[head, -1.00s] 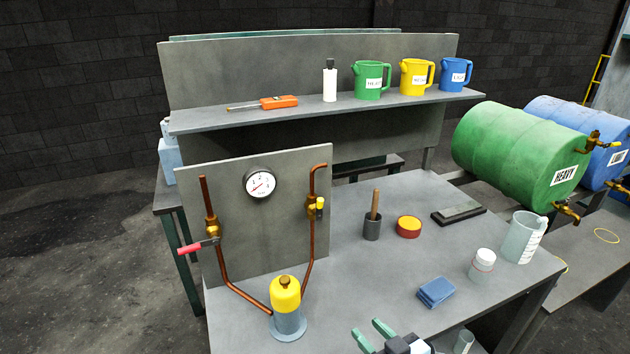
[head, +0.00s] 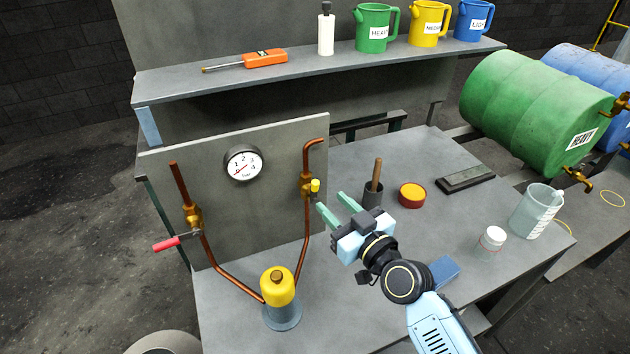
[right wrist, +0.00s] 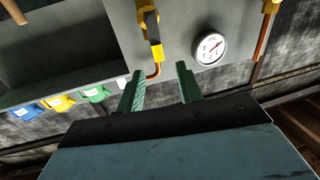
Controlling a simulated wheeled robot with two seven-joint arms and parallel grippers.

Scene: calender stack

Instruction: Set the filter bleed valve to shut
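The panel (head: 255,195) carries two brass valves on copper pipes. The right-hand valve (head: 306,186) has a small yellow-tipped handle (head: 315,186). It also shows in the right wrist view (right wrist: 151,22), seen upside down. The left-hand valve (head: 192,216) has a red lever (head: 167,244) sticking out to the left. Both pipes run down to a yellow-topped filter (head: 278,285) on the bench. No label shows which valve is the bleed valve. My right gripper (head: 332,204) is open and empty, just right of and below the yellow-tipped handle, apart from it. My left gripper is out of view.
A round gauge (head: 243,163) sits on the panel between the valves. A dark cup (head: 372,197) with a wooden-handled tool stands just behind my right gripper. A red-and-yellow tin (head: 411,195) and a blue block (head: 444,271) are nearby. Jugs stand on the shelf (head: 230,80) above.

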